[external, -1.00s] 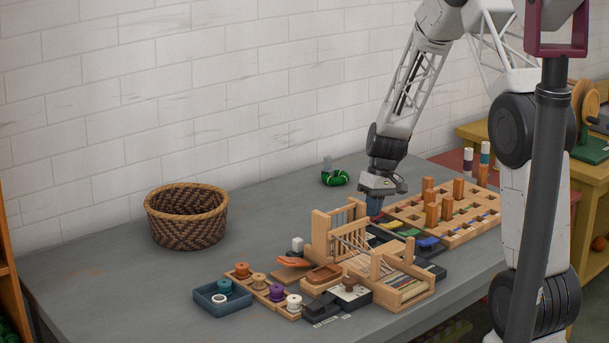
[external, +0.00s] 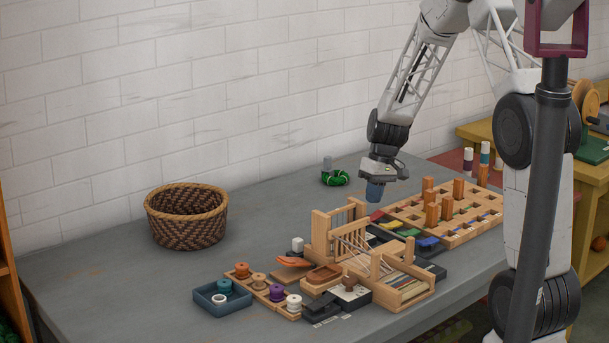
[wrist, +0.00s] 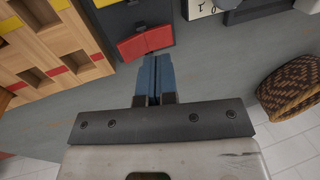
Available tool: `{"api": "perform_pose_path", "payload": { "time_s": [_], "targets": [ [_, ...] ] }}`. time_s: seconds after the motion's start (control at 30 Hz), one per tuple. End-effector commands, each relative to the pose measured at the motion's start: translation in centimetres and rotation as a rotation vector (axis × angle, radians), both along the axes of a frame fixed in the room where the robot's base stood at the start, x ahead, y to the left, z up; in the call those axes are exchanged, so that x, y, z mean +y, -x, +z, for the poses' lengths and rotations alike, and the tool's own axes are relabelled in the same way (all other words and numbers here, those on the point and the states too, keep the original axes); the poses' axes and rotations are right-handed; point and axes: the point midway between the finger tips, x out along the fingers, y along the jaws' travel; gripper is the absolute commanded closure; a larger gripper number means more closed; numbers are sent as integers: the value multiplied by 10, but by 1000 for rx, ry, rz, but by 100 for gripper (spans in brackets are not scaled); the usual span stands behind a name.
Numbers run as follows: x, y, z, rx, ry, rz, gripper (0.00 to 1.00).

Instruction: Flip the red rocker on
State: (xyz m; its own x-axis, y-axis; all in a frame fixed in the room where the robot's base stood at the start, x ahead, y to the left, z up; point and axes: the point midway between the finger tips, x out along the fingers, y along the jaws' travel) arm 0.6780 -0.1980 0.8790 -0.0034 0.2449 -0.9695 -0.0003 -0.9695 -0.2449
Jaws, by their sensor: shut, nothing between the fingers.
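The red rocker (external: 377,215) is at the far end of a row of coloured rockers in the external view. In the wrist view the red rocker (wrist: 133,48) lies just beyond my fingertips, and a crease divides its face into two parts. I cannot tell which way it is set. My gripper (external: 374,196) points down and hangs a little above and beside the red rocker. In the wrist view its blue fingers (wrist: 154,62) are shut together with nothing between them.
Yellow, green (external: 408,232) and blue (external: 427,241) rockers continue the row. A wooden peg board (external: 461,222) stands to the right, a small loom (external: 320,232) to the front left. A green skein (external: 335,178) and woven basket (external: 187,228) are farther left, with clear table between.

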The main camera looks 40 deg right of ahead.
Motion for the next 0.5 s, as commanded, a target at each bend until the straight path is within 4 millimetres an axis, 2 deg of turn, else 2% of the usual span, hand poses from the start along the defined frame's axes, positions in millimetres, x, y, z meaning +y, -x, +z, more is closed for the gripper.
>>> {"api": "perform_pose_path", "payload": {
  "time_s": [0.2,0.5],
  "targets": [
    [0,0,39,-3,2,0,100],
    [0,0,84,-1,0,0,100]
  ]
}}
